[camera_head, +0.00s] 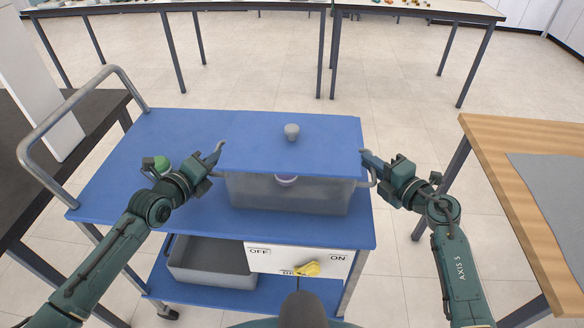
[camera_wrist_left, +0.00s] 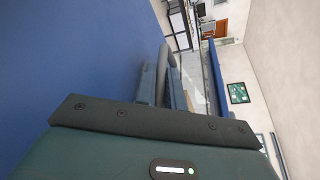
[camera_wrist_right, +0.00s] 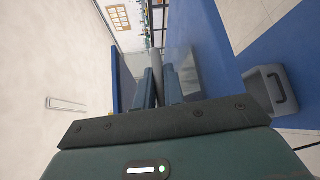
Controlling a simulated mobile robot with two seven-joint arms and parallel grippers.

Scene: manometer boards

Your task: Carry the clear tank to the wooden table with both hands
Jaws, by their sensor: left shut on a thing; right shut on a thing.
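The clear tank (camera_head: 290,197) has a blue lid (camera_head: 255,150) with a grey knob (camera_head: 292,132) and appears to sit on the top of the blue cart (camera_head: 150,130); I cannot tell whether its base touches. My left gripper (camera_head: 217,155) is shut on the handle at the tank's left end. My right gripper (camera_head: 368,165) is shut on the handle (camera_head: 372,178) at its right end. The tank also shows in the right wrist view (camera_wrist_right: 184,70), beyond the fingers. The wooden table (camera_head: 490,130) stands to the right, apart from the cart.
A grey mat (camera_head: 555,190) lies on the wooden table. The cart's lower shelf holds a grey bin (camera_head: 210,265) and a white OFF/ON panel (camera_head: 280,258) with a yellow handle (camera_head: 307,269). A metal rail (camera_head: 100,80) rises at the cart's left. Floor shows between cart and table.

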